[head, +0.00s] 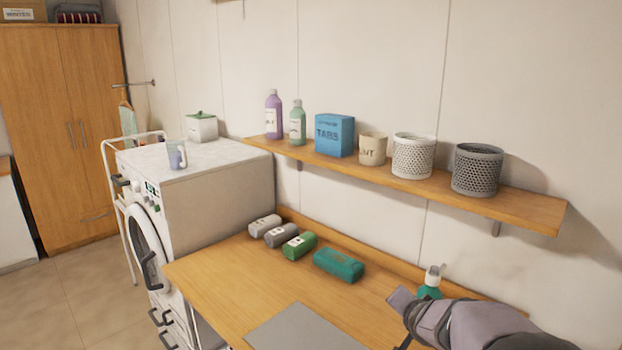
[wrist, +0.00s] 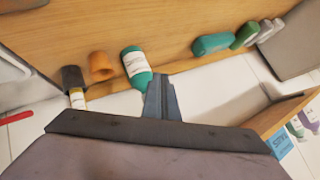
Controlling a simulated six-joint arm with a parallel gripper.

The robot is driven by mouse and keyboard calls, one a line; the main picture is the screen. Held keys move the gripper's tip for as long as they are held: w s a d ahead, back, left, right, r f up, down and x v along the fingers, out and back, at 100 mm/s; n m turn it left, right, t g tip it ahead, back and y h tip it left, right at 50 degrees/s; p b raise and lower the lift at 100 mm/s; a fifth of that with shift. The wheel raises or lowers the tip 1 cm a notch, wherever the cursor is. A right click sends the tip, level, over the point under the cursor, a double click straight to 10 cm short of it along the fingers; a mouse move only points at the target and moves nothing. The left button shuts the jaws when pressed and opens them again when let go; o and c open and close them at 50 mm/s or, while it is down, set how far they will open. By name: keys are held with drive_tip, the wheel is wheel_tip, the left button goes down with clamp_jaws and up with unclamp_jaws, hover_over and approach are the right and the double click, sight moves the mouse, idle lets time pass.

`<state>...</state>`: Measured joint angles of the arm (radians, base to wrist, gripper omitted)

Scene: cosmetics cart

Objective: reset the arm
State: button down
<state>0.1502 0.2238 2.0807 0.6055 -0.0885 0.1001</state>
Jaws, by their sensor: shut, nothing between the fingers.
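My gripper (head: 401,299) is at the lower right of the head view, over the right part of the wooden counter (head: 215,284). In the wrist view its fingers (wrist: 161,84) are together with nothing between them. The same green bottle shows in the wrist view (wrist: 137,68), near the fingertips. I cannot tell whether they touch.
A shelf (head: 535,211) on the wall carries bottles, a blue box (head: 334,135) and mesh baskets. A teal bundle (head: 338,264) and smaller rolls lie along the counter's back. A grey mat (head: 305,330) is in front. An orange cup (wrist: 101,66) stands near the green bottle.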

drive_tip(key=s+a+n+g+y+p, duration=0.3)
drive_tip(key=s+a+n+p, duration=0.1)
drive_tip(key=s+a, duration=0.5)
drive_tip(key=s+r+n+g+p, duration=0.1)
drive_tip(key=s+n+g+p, duration=0.55)
drive_tip(key=s, duration=1.55)
drive_tip(key=shift+m+g+h, duration=0.25)
drive_tip(key=shift+g+h, duration=0.1)
drive_tip(key=shift+h, duration=0.05)
drive_tip(key=f+b, duration=0.1)
drive_tip(key=b, duration=0.1)
drive_tip(key=f+b, duration=0.1)
drive_tip(key=f, duration=0.1)
drive_tip(key=s+f+b, duration=0.1)
drive_tip(key=f+b, duration=0.1)
drive_tip(key=shift+a+b, duration=0.2)
drive_tip(key=shift+b, duration=0.15)
